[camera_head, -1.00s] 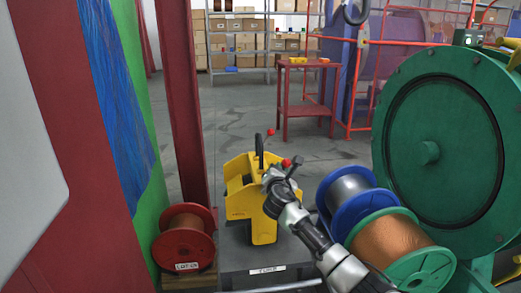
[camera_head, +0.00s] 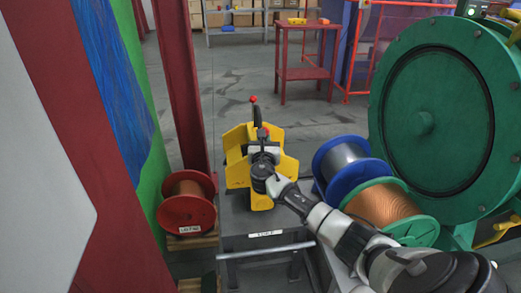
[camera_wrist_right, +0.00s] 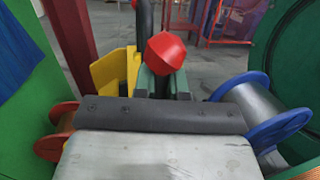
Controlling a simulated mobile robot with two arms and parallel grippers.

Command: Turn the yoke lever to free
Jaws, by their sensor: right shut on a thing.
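The yellow yoke stand (camera_head: 236,172) stands on a grey bench in the middle of the head view. A near lever with a red knob (camera_head: 263,132) rises at its front, and a second red knob (camera_head: 253,99) shows behind it by a dark upright post (camera_head: 257,117). My right gripper (camera_head: 263,149) is shut on the near lever, just below its knob. In the right wrist view the red knob (camera_wrist_right: 166,53) stands above the finger pads (camera_wrist_right: 164,84), which hide the lever's shaft. My left gripper is not in view.
A red spool (camera_head: 187,213) stands left of the bench (camera_head: 235,223). A blue spool (camera_head: 325,166) and a green-flanged copper spool (camera_head: 412,231) lie close by my right arm. A big green drum (camera_head: 425,120) stands at right.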

